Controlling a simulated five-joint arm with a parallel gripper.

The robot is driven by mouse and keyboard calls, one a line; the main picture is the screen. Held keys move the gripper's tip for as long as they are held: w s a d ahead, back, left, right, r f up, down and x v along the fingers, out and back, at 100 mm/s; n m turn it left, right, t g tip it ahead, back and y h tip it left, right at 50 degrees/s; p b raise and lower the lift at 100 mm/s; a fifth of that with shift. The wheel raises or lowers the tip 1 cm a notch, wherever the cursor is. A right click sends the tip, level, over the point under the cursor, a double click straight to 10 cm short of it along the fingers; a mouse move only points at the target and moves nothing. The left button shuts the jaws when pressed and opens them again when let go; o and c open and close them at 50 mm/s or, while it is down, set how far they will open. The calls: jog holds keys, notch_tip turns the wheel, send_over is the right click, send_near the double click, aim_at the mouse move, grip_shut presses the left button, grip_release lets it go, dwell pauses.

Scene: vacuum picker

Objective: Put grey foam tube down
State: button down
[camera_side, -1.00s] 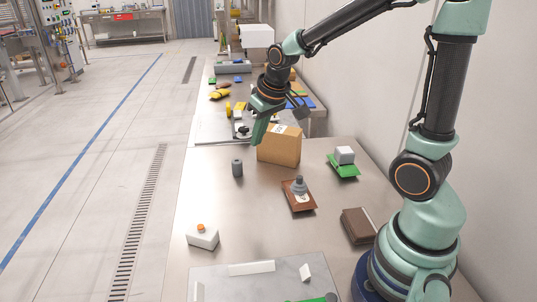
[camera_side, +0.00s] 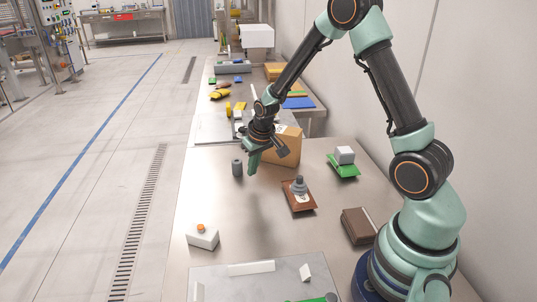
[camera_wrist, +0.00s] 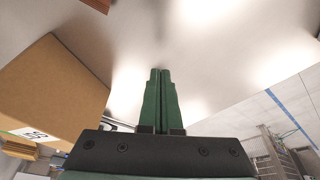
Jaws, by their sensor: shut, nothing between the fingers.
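The grey foam tube (camera_side: 237,168) stands upright on the metal table, left of my gripper in the side view. My gripper (camera_side: 252,170) is shut and empty, a little to the right of the tube and in front of the cardboard box. In the wrist view the two green fingers of my gripper (camera_wrist: 158,75) are together with nothing between them. The tube does not show in the wrist view.
The cardboard box (camera_side: 285,152) stands behind my gripper.

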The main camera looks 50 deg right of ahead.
aim_at(237, 167)
jog(key=x, duration=0.3)
jog(key=shift+w+d, duration=0.25)
jog(key=shift+w, duration=0.8)
jog(key=shift+w+d+r, duration=0.1)
jog(key=shift+w+d, duration=0.1)
jog(key=shift+w, duration=0.65)
jog(key=shift+w+d, duration=0.3)
jog(key=shift+w, duration=0.9)
jog(key=shift+w+d, duration=0.25)
jog(key=shift+w, duration=0.95)
jog(key=shift+w+d, duration=0.3)
jog(key=shift+w, duration=0.9)
jog(key=shift+s, duration=0.15)
